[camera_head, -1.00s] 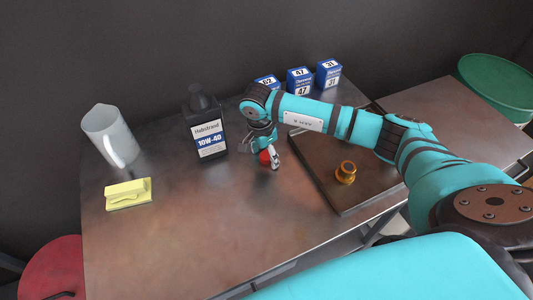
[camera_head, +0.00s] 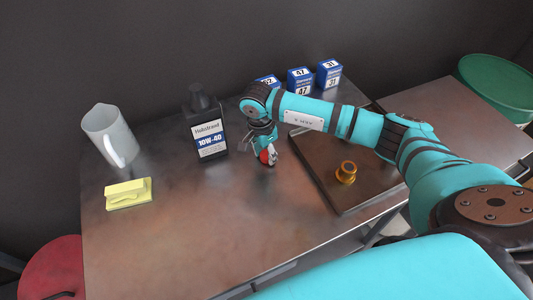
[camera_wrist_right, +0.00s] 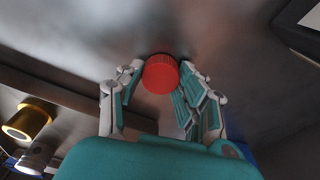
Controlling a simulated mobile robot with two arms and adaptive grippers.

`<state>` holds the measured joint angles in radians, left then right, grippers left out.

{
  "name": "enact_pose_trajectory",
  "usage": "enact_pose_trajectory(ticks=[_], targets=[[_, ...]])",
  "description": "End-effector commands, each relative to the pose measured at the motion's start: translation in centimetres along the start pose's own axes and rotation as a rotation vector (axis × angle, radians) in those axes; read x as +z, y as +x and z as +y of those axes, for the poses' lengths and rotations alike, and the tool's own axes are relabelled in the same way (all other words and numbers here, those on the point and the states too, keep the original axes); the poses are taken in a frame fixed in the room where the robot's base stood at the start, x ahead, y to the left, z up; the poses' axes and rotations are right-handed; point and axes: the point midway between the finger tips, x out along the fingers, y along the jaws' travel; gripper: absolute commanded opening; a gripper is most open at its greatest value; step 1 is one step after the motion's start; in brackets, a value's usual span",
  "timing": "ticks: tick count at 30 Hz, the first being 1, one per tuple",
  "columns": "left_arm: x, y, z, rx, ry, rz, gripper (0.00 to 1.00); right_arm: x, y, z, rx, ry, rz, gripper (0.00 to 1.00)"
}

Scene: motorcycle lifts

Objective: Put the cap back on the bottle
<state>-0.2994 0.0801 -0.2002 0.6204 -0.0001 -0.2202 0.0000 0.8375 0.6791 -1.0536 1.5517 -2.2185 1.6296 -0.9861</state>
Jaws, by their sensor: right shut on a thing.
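The bottle (camera_head: 207,135) is black with a 10W-40 label and stands upright at the back of the table. Its dark top shows no red cap. The red cap (camera_wrist_right: 160,74) is between the fingertips of my right gripper (camera_wrist_right: 160,80) in the right wrist view. In the head view my right gripper (camera_head: 267,156) is just right of the bottle, low over the table, shut on the cap (camera_head: 264,157), which is partly hidden by the fingers. I cannot tell whether the cap touches the table. My left gripper is not in view.
A white jug (camera_head: 109,136) and a yellow sponge-like block (camera_head: 128,194) are on the left. Several blue boxes (camera_head: 299,80) stand at the back. A dark tray (camera_head: 330,190) with a gold part (camera_head: 346,172) lies right. The table's front middle is clear.

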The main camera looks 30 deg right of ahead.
Motion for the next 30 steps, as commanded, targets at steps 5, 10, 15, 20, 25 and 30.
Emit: enact_pose_trajectory(ticks=[5, 10, 15, 20, 25, 30], targets=[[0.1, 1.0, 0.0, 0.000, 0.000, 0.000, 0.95, -0.2, -1.4, -0.1, -0.005, 0.001, 0.002, 0.27], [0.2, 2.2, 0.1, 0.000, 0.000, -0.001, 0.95, 1.0, -3.2, 0.6, -0.002, -0.007, -0.001, 0.27], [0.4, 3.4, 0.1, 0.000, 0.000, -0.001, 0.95, 4.5, -3.9, 2.4, -0.003, -0.007, -0.002, 0.27], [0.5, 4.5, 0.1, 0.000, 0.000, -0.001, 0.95, 8.0, -4.8, 4.2, -0.005, -0.007, -0.002, 0.26], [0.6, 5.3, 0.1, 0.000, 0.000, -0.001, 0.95, 10.8, -5.5, 5.7, -0.003, -0.005, 0.000, 0.26], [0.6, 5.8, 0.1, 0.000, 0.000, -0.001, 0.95, 12.6, -6.0, 6.7, -0.001, -0.002, 0.000, 0.26]])
